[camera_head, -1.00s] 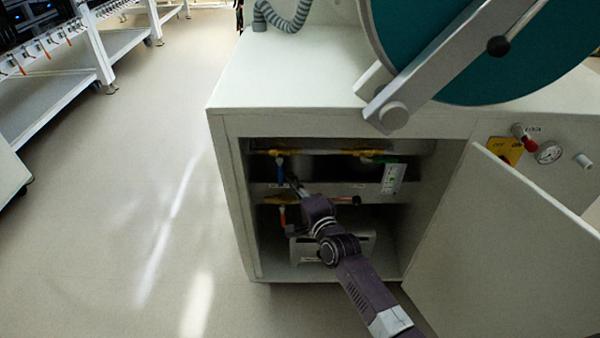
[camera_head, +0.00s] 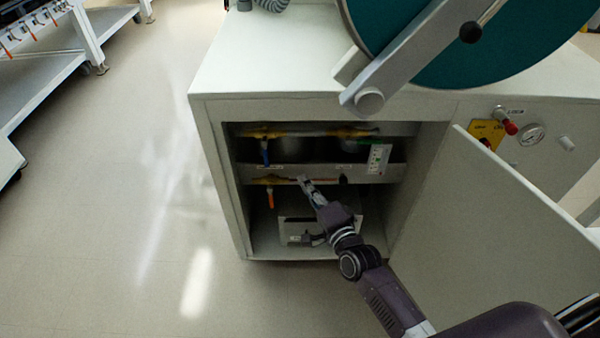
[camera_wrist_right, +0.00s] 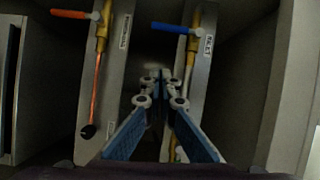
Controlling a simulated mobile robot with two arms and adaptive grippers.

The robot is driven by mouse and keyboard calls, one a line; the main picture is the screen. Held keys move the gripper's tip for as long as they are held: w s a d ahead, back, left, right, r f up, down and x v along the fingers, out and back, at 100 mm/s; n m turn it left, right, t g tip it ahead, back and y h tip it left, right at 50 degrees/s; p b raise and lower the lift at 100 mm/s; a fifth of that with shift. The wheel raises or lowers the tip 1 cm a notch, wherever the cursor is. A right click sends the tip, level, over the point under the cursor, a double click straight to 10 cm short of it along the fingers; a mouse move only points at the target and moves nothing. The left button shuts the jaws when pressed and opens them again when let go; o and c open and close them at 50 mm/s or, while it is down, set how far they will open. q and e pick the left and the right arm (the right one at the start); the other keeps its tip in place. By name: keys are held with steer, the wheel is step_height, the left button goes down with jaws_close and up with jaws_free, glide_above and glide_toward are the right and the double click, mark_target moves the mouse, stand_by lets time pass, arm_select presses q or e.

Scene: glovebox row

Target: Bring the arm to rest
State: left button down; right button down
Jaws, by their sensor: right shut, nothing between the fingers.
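My right arm (camera_head: 385,290) reaches from the lower right into the open cabinet (camera_head: 222,180). My right gripper (camera_head: 305,181) is at the cabinet opening, in front of the lower shelf rail, with its fingers shut and empty. In the right wrist view its blue-padded fingers (camera_wrist_right: 160,92) come together between two rails and touch nothing that I can make out. A blue valve handle (camera_head: 265,156) hangs above and left of the gripper, and an orange one (camera_head: 270,198) hangs to its left. Both handles are clear of the fingers. My left gripper is not in view.
The cabinet door (camera_head: 510,230) stands open close to the right of my arm. A grey box (camera_head: 297,232) sits low in the cabinet. A gauge (camera_head: 531,134) and a red-tipped fitting (camera_head: 507,122) are on the front panel. The floor (camera_head: 120,220) at left is clear.

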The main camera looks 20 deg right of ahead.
steer(key=shift+s, duration=0.25)
